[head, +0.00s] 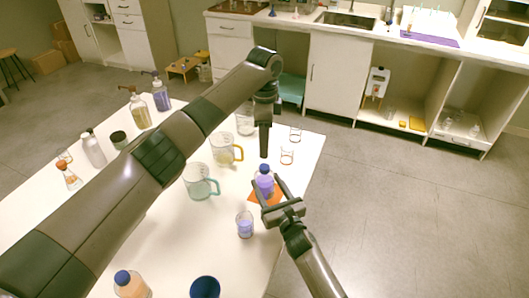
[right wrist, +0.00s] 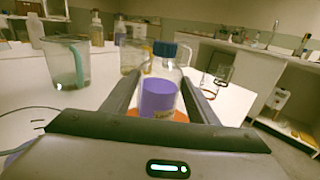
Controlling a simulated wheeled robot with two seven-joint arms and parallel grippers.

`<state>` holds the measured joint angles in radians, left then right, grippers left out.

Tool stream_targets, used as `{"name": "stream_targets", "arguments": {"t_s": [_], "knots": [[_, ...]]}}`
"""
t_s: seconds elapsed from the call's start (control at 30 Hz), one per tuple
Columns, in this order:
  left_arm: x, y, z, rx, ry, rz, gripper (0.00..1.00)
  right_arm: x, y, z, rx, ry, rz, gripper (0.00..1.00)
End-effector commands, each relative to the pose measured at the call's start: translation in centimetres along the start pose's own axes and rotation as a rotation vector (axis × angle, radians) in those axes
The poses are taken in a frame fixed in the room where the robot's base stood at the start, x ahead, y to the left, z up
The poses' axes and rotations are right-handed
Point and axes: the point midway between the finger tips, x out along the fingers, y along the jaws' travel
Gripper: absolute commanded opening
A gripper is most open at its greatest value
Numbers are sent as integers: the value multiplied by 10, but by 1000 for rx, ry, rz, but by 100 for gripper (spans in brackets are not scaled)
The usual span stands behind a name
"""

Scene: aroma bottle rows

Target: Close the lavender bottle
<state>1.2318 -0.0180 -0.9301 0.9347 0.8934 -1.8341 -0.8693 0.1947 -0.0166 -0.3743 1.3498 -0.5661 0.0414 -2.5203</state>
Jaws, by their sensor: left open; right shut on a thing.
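The lavender bottle (head: 264,184), clear with purple contents, stands upright on an orange mat (head: 252,195) near the table's right edge. A blue cap (head: 264,169) sits on its neck; I cannot tell how tightly. My right gripper (head: 266,183) is shut around the bottle's body, one finger on each side. In the right wrist view the bottle (right wrist: 158,97) stands between the fingers with the blue cap (right wrist: 165,49) on top. My left gripper (head: 264,152) is open, points down, and hangs above and behind the bottle, apart from the cap.
A green-handled beaker (head: 198,182), a yellow-handled beaker (head: 222,151) and a small glass with purple liquid (head: 245,229) stand left of and in front of the bottle. Glass pieces (head: 287,156) stand behind it. Several bottles line the table's far left.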

Motion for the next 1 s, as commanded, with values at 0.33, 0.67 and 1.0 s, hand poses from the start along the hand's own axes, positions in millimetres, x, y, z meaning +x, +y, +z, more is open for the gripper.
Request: {"name": "stream_targets", "arguments": {"t_s": [0.33,0.67,1.0], "knots": [[-27,0,0,0,0,0,48,0,0,0,0,1,0,0],[-27,0,0,0,0,0,48,0,0,0,0,0,0,73],[-27,0,0,0,0,0,48,-1,0,0,0,0,0,75]]}}
